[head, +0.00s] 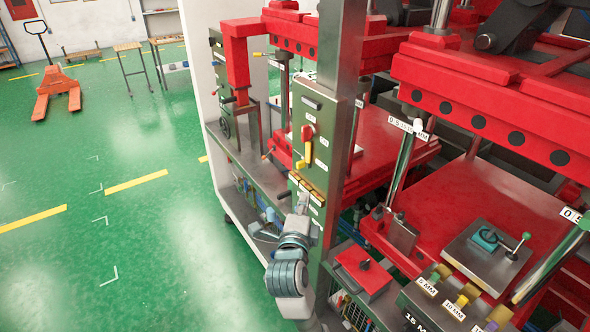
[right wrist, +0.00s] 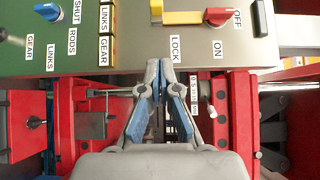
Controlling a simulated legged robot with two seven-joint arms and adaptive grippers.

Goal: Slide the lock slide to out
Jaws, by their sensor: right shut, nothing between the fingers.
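A green control panel (head: 318,130) stands upright on a grey post. It carries a red knob (head: 307,131) with a yellow bar (head: 308,153) below it. In the right wrist view the yellow bar (right wrist: 186,17) lies beside the red knob (right wrist: 217,17), near a LOCK label (right wrist: 175,48). I take this bar to be the lock slide, but cannot read its position. My right gripper (head: 303,203) is in front of the panel's lower part. Its fingertips (right wrist: 160,68) are together and empty, apart from the bar. My left gripper is not in view.
A red press (head: 490,215) stands at right, and a red box (head: 363,272) sits beside my right arm.

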